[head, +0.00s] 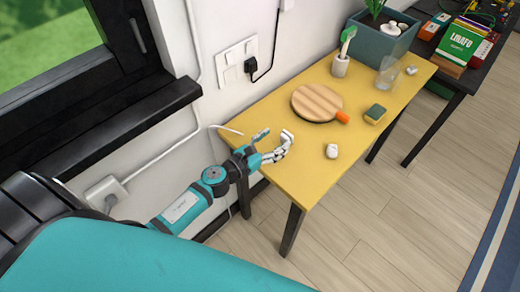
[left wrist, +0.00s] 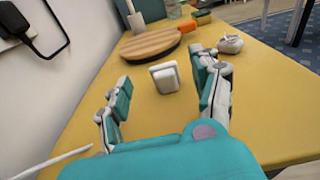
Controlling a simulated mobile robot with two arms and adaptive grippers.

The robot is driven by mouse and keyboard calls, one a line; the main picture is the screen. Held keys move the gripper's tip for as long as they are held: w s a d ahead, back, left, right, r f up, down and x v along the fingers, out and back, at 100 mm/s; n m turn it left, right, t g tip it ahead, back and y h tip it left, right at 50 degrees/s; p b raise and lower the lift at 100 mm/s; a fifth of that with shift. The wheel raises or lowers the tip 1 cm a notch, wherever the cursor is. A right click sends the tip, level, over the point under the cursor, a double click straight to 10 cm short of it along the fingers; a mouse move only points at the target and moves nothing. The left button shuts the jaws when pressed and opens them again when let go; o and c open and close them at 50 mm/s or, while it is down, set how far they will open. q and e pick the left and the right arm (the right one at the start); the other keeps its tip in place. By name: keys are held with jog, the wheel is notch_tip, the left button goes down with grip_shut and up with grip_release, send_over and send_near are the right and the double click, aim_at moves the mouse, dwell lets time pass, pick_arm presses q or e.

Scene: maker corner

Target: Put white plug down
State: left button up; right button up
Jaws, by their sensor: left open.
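The white plug (head: 287,136) is at the near left part of the yellow table (head: 270,173). In the left wrist view the plug (left wrist: 165,78) appears as a small white block on the tabletop, between and just beyond my spread fingers. My left gripper (head: 276,141) is open over the table's left end, its fingers on either side of the plug. I see gaps between the plug and both fingers in the wrist view. My right gripper is not in view.
A round wooden board (head: 317,101) with an orange handle end lies behind. A small white object (head: 332,151) is to the right, near the front edge. A sponge (head: 375,114), a glass (head: 387,74) and a brush holder (head: 340,66) stand farther back. A white cable (left wrist: 50,162) lies at left.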

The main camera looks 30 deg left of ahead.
pick_arm(q)
jog(key=b+v, duration=0.1)
jog(key=v, duration=0.4)
jog(key=shift+f, duration=0.1)
jog(key=shift+s+a, duration=0.2)
jog(key=shift+s, duration=0.45)
jog(key=shift+r, duration=0.25)
